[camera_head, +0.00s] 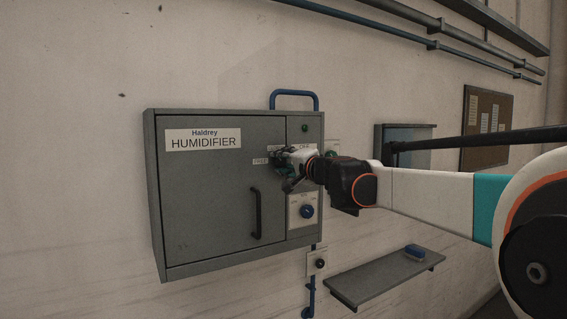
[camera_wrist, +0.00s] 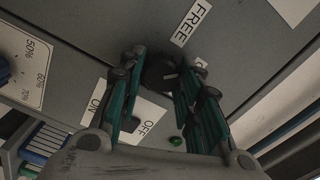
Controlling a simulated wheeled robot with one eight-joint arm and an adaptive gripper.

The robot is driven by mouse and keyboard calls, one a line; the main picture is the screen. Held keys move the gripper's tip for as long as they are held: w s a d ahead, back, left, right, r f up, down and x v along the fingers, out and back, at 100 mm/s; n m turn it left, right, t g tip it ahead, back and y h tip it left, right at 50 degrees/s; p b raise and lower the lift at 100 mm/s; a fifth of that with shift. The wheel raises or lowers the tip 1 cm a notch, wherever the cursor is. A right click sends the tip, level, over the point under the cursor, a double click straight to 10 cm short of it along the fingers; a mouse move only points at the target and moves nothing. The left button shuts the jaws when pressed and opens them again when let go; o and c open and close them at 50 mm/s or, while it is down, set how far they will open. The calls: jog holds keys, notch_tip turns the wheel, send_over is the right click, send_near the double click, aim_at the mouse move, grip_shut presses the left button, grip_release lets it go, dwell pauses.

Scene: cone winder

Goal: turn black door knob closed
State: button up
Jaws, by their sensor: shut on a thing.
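The black door knob (camera_wrist: 158,72) sits on the grey cabinet face in the wrist view, by a white FREE label (camera_wrist: 191,22). My gripper (camera_wrist: 162,80) has its green-padded fingers on both sides of the knob and is shut on it. In the head view my gripper (camera_head: 283,160) reaches the cabinet from the right and hides the knob. The grey humidifier cabinet door (camera_head: 205,195) looks flush with the frame. It has a black vertical handle (camera_head: 257,213). The knob's exact angle is hard to tell.
A blue dial (camera_head: 307,211) sits below my gripper, and a green indicator (camera_head: 305,128) above. An ON/OFF plate (camera_wrist: 150,112) is close to my fingers. A shelf (camera_head: 385,277) with a blue brush (camera_head: 414,251) stands out at lower right. Pipes (camera_head: 400,35) run above.

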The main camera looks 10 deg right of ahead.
jog(key=m, duration=0.4)
jog(key=shift+f+m, duration=0.1)
jog(key=shift+m, duration=0.2)
jog(key=m, duration=0.4)
jog(key=shift+m, duration=0.3)
jog(key=o, duration=1)
jog(key=shift+f, duration=0.1)
jog(key=shift+o, duration=0.2)
jog(key=shift+s, duration=0.1)
jog(key=v, duration=1.2)
